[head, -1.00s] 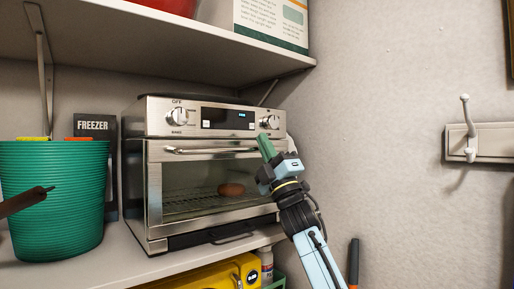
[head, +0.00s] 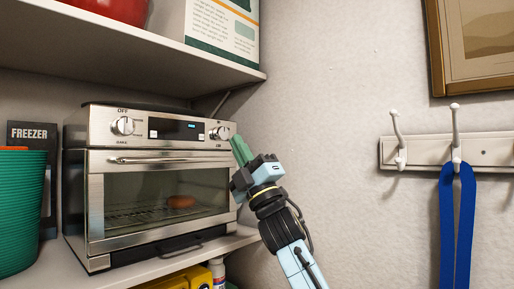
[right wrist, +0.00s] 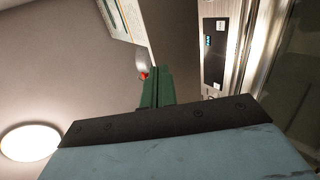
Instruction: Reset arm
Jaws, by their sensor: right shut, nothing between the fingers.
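My right gripper (head: 240,150) is raised in front of the right end of the toaster oven, near its right knob. Its green fingers are together with nothing between them, and they also show in the right wrist view (right wrist: 157,88). The steel toaster oven (head: 150,160) stands on the shelf with its glass door shut. A brown round item (head: 181,202) lies on the rack inside. The oven's control panel also shows in the right wrist view (right wrist: 214,50). My left gripper is not in view.
A green bin (head: 20,215) and a dark freezer box (head: 32,135) stand left of the oven. An upper shelf (head: 150,45) hangs above. A hook rail (head: 430,152) with a blue strap (head: 456,225) is on the right wall. The space before the bare wall is free.

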